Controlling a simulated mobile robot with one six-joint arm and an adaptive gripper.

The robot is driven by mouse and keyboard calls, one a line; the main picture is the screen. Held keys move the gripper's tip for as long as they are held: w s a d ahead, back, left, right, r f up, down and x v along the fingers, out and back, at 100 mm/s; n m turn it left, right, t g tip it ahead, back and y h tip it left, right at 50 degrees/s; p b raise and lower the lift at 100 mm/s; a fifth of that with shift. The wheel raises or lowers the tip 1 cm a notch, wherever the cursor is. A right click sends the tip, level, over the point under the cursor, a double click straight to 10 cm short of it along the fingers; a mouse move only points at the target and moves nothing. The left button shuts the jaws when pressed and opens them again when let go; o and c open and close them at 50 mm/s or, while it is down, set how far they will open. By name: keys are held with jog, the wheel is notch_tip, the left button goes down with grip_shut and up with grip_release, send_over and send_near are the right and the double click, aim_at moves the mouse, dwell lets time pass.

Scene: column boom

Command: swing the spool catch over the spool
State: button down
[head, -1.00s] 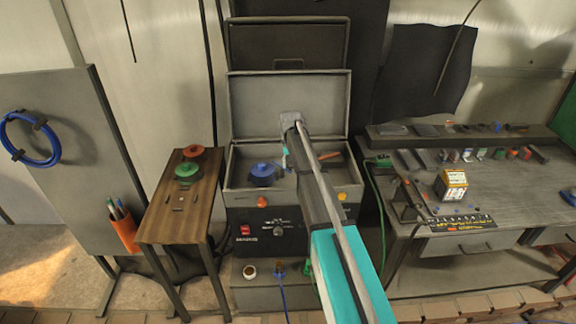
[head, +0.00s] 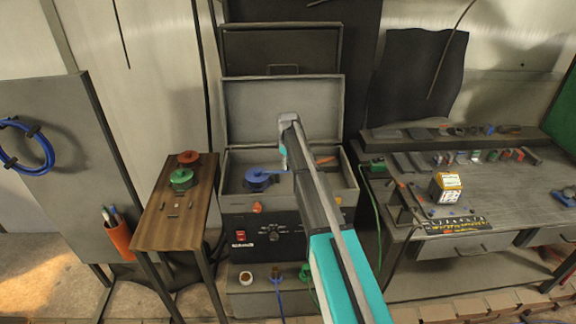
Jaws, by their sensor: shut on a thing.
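A blue spool (head: 257,182) sits in the left part of the open grey case (head: 235,205) on the machine. A thin blue bar, which looks like the spool catch (head: 268,172), lies across the spool's top and reaches right to my gripper (head: 285,164). My gripper points down into the case, to the right of the spool, and is shut on what looks like the bar's right end. The fingertips are small, and my arm hides part of the case behind them.
An orange-brown piece (head: 326,160) lies in the case's right part. The raised lid (head: 280,105) stands behind. A side table (head: 175,225) at left holds green (head: 181,179) and red (head: 188,157) spools. A cluttered workbench (head: 500,195) stands at right.

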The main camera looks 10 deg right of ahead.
jog(key=shift+w, duration=0.15)
dwell(0.3)
jog(key=shift+c, duration=1.7)
grip_release()
jog(key=shift+s, duration=0.2)
